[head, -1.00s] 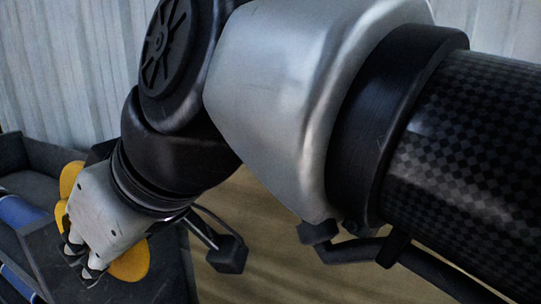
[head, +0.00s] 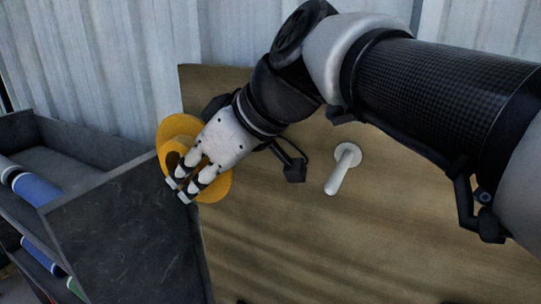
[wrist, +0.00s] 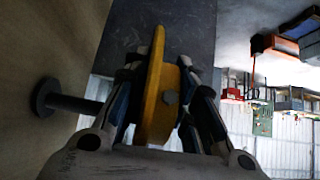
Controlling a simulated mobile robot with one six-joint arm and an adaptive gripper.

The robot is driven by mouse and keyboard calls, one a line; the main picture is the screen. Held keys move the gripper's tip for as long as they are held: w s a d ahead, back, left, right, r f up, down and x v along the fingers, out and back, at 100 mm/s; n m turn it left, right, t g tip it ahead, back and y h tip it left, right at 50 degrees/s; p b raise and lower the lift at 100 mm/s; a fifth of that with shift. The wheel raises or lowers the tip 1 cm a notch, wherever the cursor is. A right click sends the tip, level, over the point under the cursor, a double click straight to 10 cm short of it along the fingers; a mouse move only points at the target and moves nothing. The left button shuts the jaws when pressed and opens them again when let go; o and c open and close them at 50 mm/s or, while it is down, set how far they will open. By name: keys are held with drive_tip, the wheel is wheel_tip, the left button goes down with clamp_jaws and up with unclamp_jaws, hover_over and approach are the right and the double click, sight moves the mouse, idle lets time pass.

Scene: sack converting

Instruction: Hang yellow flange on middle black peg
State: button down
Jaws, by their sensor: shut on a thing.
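The yellow flange (head: 180,127) is a round plate with a raised hub. My gripper (head: 184,188) is shut on it, in front of the wooden board's left edge. In the wrist view the flange (wrist: 152,85) stands edge-on between the fingers. A dark peg (wrist: 47,97) with a round base sticks out from the tan board at the left of the wrist view, beside the gripper; the flange is apart from its base. Its free end is hidden behind a finger. In the head view I cannot make out this peg.
A white peg (head: 345,170) sticks out of the wooden board (head: 370,240), right of my gripper. A dark grey bin rack (head: 125,235) with blue rolls (head: 35,190) stands at the left, close below the flange. Corrugated wall (head: 110,60) is behind.

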drive_tip(key=w, duration=0.1)
drive_tip(key=w+d, duration=0.1)
drive_tip(key=w, duration=0.1)
drive_tip(key=w+d+p, duration=0.1)
drive_tip(key=w, duration=0.1)
drive_tip(key=c, duration=1.3)
unclamp_jaws()
drive_tip(key=shift+s, duration=0.15)
drive_tip(key=shift+f, duration=0.1)
drive_tip(key=shift+p, duration=0.5)
